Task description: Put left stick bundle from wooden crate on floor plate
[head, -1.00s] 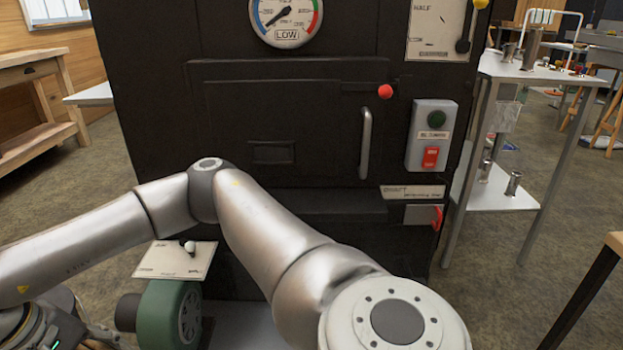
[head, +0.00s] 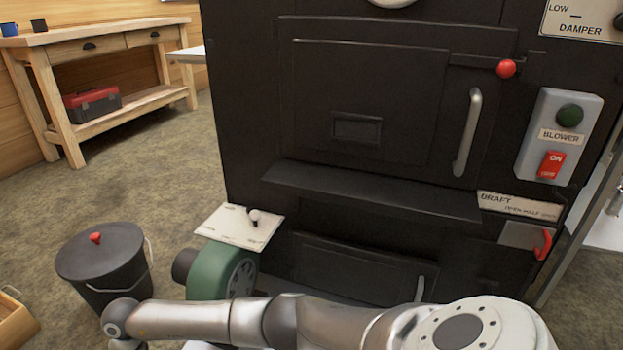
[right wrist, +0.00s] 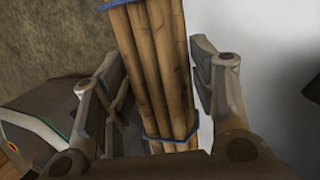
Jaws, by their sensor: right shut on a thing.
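A stick bundle (right wrist: 160,70) of brown sticks with blue bands shows in the right wrist view. My right gripper (right wrist: 157,88) is shut on it, with a finger on each side. A pale flat surface (right wrist: 265,55), which looks like the floor plate, lies beside and behind the bundle. In the head view, only a corner of the wooden crate (head: 16,328) shows at the lower left. My right arm crosses the bottom of the head view, and its gripper is hidden there. My left gripper is in neither view.
The black evaporator front (head: 370,110) fills the middle. A green blower (head: 222,275) with a white card (head: 240,228) stands at its lower left. A lidded black bucket (head: 103,265) stands on the floor. A wooden bench (head: 105,75) is farther back, with open floor before it.

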